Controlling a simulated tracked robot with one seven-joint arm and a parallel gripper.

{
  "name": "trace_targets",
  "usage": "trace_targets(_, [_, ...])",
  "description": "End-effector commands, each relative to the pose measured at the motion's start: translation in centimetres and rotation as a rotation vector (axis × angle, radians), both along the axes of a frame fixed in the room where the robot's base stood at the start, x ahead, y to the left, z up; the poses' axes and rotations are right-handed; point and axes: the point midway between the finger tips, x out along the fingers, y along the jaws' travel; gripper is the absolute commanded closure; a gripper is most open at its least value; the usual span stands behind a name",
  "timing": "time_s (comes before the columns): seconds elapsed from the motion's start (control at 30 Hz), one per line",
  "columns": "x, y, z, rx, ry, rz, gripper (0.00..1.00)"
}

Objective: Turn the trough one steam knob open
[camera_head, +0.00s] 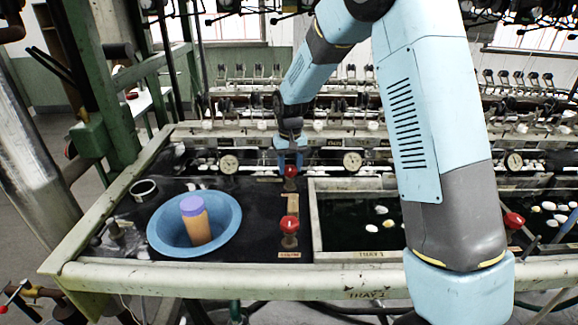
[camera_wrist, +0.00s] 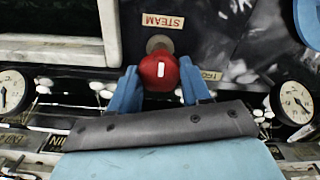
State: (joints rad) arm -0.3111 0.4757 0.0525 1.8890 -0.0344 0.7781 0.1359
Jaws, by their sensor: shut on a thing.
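The steam knob is a round red knob (camera_wrist: 159,72) with a short white mark, in the wrist view; a STEAM label (camera_wrist: 162,21) lies beside it. The white mark points roughly up and down the picture. In the head view the same knob (camera_head: 291,171) stands at the back of the black panel, left of the trough. My gripper (camera_wrist: 160,88) has its blue fingers on both sides of the knob, shut on it; in the head view my gripper (camera_head: 290,158) comes down from above. The trough (camera_head: 318,222) holds dark water and several pale cocoons.
A second red knob (camera_head: 289,225) stands nearer the front edge. A blue basin (camera_head: 160,233) holds an orange cylinder with a purple top (camera_head: 196,222). Round dials (camera_head: 229,164) and (camera_head: 352,161) flank my gripper. Reeling machinery stands close behind it.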

Motion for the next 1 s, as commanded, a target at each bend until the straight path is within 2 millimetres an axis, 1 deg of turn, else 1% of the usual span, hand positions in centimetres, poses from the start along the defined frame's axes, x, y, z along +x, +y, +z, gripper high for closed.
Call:
trace_targets(0.17, [0.0, 0.02, 0.03, 0.002, 0.0, 0.069, 0.83])
trace_targets(0.37, [0.04, -0.07, 0.03, 0.001, -0.001, 0.215, 0.83])
trace_targets(1.0, [0.16, -0.24, 0.05, 0.001, -0.001, 0.82, 0.83])
